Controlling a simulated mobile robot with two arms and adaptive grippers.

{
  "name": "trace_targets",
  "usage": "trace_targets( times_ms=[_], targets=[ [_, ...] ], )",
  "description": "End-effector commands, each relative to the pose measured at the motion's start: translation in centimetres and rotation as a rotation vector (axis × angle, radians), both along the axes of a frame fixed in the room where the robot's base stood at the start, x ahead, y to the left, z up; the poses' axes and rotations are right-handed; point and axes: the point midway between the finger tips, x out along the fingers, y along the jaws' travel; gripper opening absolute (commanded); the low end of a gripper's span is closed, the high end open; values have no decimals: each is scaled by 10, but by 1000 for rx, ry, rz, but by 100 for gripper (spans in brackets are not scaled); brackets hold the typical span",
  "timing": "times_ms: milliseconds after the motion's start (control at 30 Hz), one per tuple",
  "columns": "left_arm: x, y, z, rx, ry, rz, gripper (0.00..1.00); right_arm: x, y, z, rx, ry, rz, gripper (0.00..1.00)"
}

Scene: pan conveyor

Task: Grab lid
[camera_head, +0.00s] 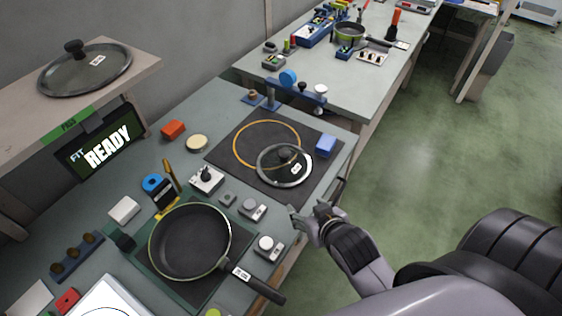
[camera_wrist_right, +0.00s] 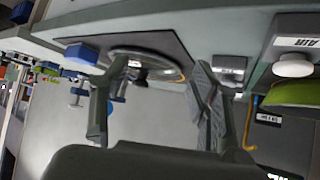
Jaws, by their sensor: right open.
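A second lid (camera_head: 85,70) with a black knob rests on the shelf at upper left. My right gripper (camera_head: 306,216) is open and empty at the worktable's front edge, short of the mat lid and apart from it. In the right wrist view the lid (camera_wrist_right: 150,62) shows between the open fingers (camera_wrist_right: 158,80), farther off. My left gripper is not in view.
A frying pan (camera_head: 190,242) stands on a green mat, its handle over the front edge. A blue block (camera_head: 326,146) sits right of the lid. Small labelled devices (camera_head: 252,209) lie between pan and gripper. A blue stand (camera_head: 297,92) is behind the mat.

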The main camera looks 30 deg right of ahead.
Motion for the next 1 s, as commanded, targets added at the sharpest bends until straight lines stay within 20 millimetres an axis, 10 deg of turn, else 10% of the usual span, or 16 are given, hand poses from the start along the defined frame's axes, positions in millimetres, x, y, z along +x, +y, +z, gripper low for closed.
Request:
trace_targets(
  times_ms=[433,1000],
  targets=[
    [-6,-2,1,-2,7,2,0,40,-17,44,10,-310,-42,56],
    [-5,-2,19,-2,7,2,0,138,-29,5,8,-311,-42,56]
  ],
)
